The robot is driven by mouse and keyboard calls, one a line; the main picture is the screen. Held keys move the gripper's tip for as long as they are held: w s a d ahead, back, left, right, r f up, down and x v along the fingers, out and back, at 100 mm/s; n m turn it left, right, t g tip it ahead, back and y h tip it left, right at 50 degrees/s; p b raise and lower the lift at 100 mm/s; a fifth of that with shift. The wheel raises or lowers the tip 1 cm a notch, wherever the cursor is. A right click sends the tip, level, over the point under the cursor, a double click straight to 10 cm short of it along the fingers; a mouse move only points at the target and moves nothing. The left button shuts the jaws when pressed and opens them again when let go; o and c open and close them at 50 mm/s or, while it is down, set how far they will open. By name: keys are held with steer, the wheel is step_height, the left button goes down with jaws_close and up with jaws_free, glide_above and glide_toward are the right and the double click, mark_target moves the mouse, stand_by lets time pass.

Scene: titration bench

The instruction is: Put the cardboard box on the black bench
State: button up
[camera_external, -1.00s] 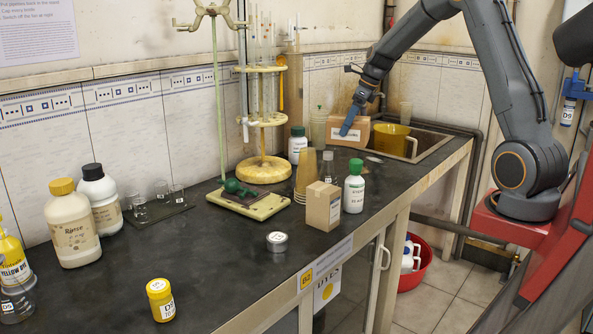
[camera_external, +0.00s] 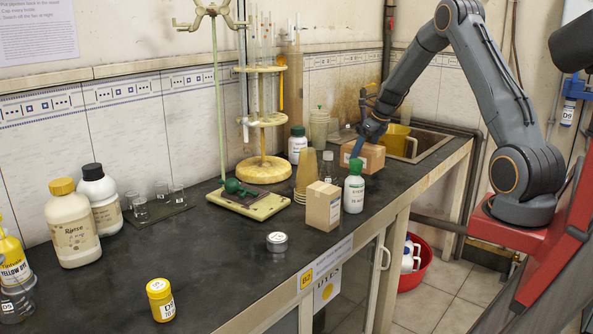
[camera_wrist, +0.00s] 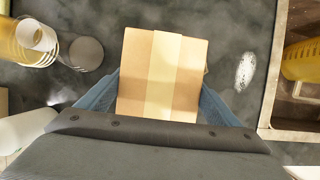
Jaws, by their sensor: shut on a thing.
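The cardboard box (camera_external: 371,157), brown with a lighter tape strip, is in my gripper (camera_external: 364,140) over the far part of the black bench (camera_external: 235,265), in front of the sink. In the wrist view the box (camera_wrist: 162,75) sits between the two blue fingers of my gripper (camera_wrist: 160,105), which are shut on its sides. The dark bench top (camera_wrist: 222,25) shows around it. The box looks level and low over the bench; I cannot tell whether its underside touches the surface.
A green-capped white bottle (camera_external: 354,190) and a smaller box (camera_external: 323,207) stand nearer the camera. Stacked tan cups (camera_external: 306,177) are to the left. A yellow pot (camera_external: 393,140) is in the sink (camera_external: 428,146) behind. The front-middle bench is mostly clear.

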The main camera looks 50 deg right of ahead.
steer(key=shift+f+p, duration=0.4)
steer(key=shift+f, duration=1.75)
steer(key=shift+f, duration=0.1)
steer(key=o, duration=1.1)
steer(key=shift+s+r, duration=0.1)
steer(key=shift+r, duration=0.3)
steer(key=b+v, duration=0.2)
steer(key=v, duration=0.9)
steer(key=shift+s+r+b, duration=0.15)
steer(key=shift+b, duration=0.2)
steer(key=shift+a, duration=0.15)
